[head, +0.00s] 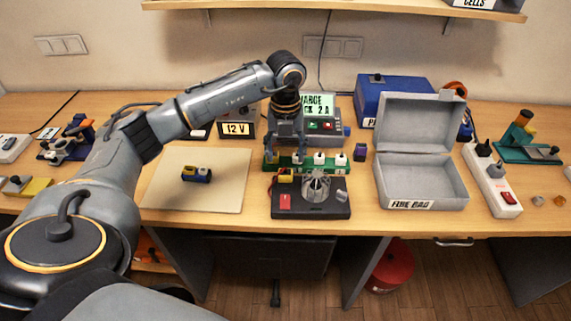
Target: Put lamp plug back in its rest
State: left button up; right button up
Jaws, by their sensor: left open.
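My left gripper (285,152) is open and points down over the left part of a green strip (308,168). Its fingers hide part of that strip. White-topped blocks (319,158) stand along the strip, right of the fingers. I cannot tell whether the fingers touch anything. A white power strip (509,210) with a red switch lies at the right, far from the gripper. A dark plug-like piece (483,148) and a grey one (495,170) sit on its far part. I cannot tell which piece is the lamp plug, or where its rest is. My right gripper is not in view.
A black device (330,208) with a grey finned part is in front of the green strip. A pale mat (222,162) with a small battery pack (197,174) lies left. An open grey fire bag box (421,180) and a blue case (391,90) stand right. The mat's front is clear.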

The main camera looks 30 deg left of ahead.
aim_at(286, 172)
pick_arm(q)
notch_tip(286, 172, up, 6)
jog(key=shift+f, duration=0.1)
dwell(0.5)
